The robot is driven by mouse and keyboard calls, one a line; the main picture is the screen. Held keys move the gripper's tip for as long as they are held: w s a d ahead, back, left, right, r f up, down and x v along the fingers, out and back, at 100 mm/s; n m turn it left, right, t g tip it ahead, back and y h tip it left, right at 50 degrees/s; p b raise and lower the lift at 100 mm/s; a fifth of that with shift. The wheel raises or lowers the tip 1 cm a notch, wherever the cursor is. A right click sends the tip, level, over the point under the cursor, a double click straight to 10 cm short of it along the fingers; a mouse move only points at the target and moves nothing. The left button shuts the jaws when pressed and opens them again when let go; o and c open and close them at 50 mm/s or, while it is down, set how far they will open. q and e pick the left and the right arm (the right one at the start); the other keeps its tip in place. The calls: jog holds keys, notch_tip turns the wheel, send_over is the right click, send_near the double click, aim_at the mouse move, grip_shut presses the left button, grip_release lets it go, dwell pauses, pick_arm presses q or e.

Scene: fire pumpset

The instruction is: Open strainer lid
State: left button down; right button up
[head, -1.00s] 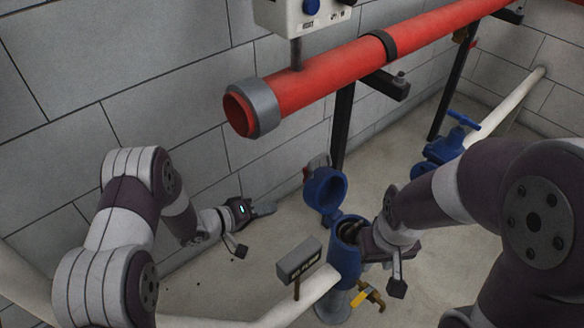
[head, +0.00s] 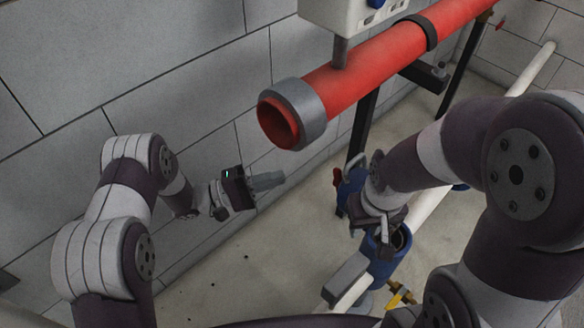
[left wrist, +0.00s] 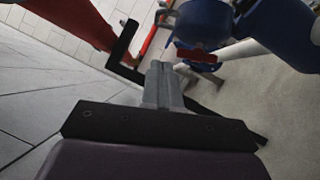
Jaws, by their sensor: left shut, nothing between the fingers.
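The blue strainer body (head: 384,266) stands at the lower right of the head view, its round mouth uncovered. The blue lid (head: 350,188) is swung up behind the body, partly hidden by my right gripper (head: 362,222). My right gripper is above the body and close to the lid; its fingers are too hidden to tell whether they are open, shut or touching the lid. My left gripper (head: 268,181) is shut and empty, left of the lid and apart from it. Its closed fingers also show in the left wrist view (left wrist: 162,78).
A red pipe (head: 350,85) with a grey end collar crosses above the strainer, under a white control box (head: 345,12). A white pipe (head: 350,294) and a yellow-handled valve (head: 401,293) are beside the body. The floor (head: 260,265) at left is clear.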

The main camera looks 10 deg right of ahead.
pick_arm(q)
jog(key=b, duration=0.2)
send_near(346, 181)
jog(key=w+d, duration=0.3)
jog(key=w, duration=0.2)
jog(key=s+d+r+b, duration=0.1)
jog(key=s+d+r, duration=0.1)
jog(key=d, duration=0.1)
jog(key=shift+s+r, duration=0.15)
jog(key=shift+r, duration=0.05)
jog(key=s+d+r+m+p, duration=0.1)
jog(key=p, duration=0.2)
jog(key=s+d+r+y+p, duration=0.1)
jog(key=p, duration=0.2)
jog(key=s+d+r+m+p, duration=0.1)
jog(key=s+p, duration=0.1)
jog(key=shift+m+g+p, duration=0.3)
jog(key=shift+g+p, duration=0.1)
jog(key=shift+f, duration=0.25)
